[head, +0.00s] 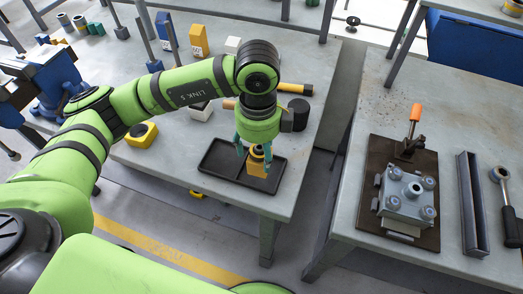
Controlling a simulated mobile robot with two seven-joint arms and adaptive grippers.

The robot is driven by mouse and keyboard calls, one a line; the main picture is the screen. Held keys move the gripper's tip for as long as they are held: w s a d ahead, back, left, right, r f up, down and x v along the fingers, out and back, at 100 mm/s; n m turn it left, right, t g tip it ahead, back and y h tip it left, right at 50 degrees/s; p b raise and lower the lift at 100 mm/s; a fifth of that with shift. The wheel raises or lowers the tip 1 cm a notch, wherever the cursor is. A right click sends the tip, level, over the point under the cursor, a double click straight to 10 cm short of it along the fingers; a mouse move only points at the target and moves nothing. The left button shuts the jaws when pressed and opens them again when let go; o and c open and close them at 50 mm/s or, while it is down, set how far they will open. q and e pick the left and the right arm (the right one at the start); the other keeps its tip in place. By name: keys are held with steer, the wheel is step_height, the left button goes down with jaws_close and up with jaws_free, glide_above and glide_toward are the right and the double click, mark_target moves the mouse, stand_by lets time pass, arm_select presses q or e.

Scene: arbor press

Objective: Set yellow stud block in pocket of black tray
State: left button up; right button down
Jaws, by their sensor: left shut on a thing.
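The yellow stud block (257,168) has a dark round stud on top and is upright. My left gripper (254,150) points down from above and is shut on the block around its stud. The block is over the right part of the black tray (220,160), which lies near the front edge of the left table. I cannot tell whether the block touches the tray floor or hangs just above it. The left part of the tray is empty. My right gripper is not in view.
A yellow block with a black top (141,134) sits left. The right table carries a press-like fixture (405,195) and a grey channel (472,205).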

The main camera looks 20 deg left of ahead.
mark_target(262, 154)
arm_select(q)
steer(key=shift+w+f, duration=0.3)
steer(key=shift+w, duration=0.25)
steer(key=shift+w+f, duration=0.3)
steer(key=shift+w, duration=0.25)
step_height(262, 154, down, 4)
steer(key=shift+r+p, duration=0.25)
steer(key=shift+p, duration=0.8)
steer(key=shift+f, duration=0.2)
steer(key=shift+f, duration=0.2)
steer(key=o, duration=1.6)
steer(key=shift+o, duration=0.2)
steer(key=shift+s, duration=0.1)
